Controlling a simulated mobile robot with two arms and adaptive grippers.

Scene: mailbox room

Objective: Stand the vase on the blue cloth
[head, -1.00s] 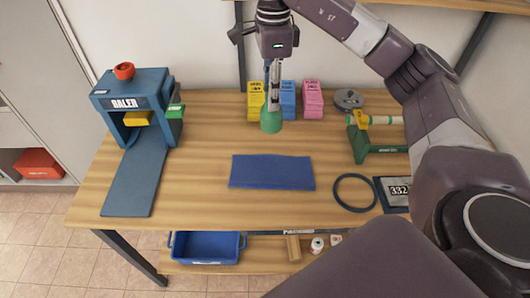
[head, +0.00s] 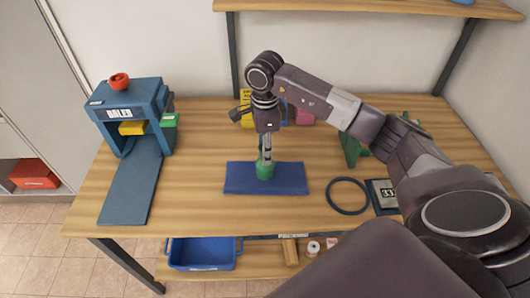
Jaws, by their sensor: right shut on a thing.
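The blue cloth (head: 240,179) lies flat on the middle of the wooden table. The green vase (head: 265,172) is upright over the cloth's middle, and its base appears to be at the cloth's surface. I cannot tell whether it fully rests there. My right gripper (head: 266,152) comes down from above and is shut on the vase's upper part, hiding some of it. My left gripper is not in view.
A blue baler (head: 125,103) stands at the table's left. A dark ring (head: 348,196) and a number plate (head: 385,194) lie right of the cloth. Colored card stacks behind are partly hidden by my arm. A blue bin (head: 202,254) sits on the lower shelf.

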